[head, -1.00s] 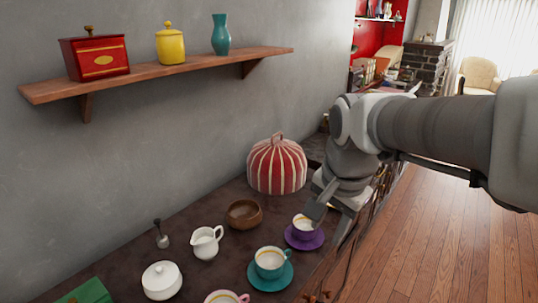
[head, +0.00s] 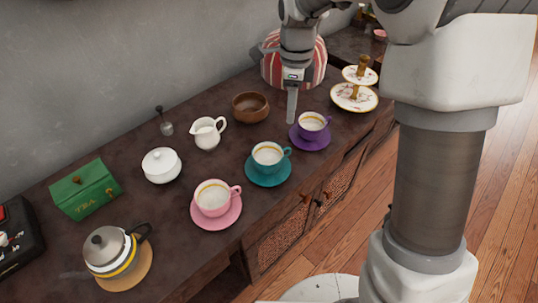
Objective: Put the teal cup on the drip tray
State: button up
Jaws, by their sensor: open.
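The teal cup (head: 267,155) stands upright on its teal saucer (head: 283,174), its handle to the right. My gripper (head: 291,118) points down behind the teal cup, between the wooden bowl and the purple cup. Its fingers are seen edge-on and overlap in the view; they are open, with nothing visible between them. A black object (head: 22,258), cut off by the left edge, has a red part and small white items on it. I cannot tell whether it is the drip tray; no other clear drip tray shows.
Nearby are a purple cup (head: 311,123), a pink cup (head: 213,196), a wooden bowl (head: 250,107), a white creamer (head: 207,134) and a white sugar bowl (head: 161,166). A green tea box (head: 86,189), a teapot (head: 112,251), a striped cosy (head: 308,70) and a tiered stand (head: 354,98) stand farther out.

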jog(key=b, duration=0.3)
send_near(290, 152)
jog(key=f, duration=0.5)
jog(key=shift+w+a+f, duration=0.1)
jog(key=shift+w+a, duration=0.05)
jog(key=shift+w, duration=0.25)
jog(key=shift+s+f+b, duration=0.2)
jog(key=shift+f+b, duration=0.45)
jog(key=shift+f, duration=2)
grip_shut()
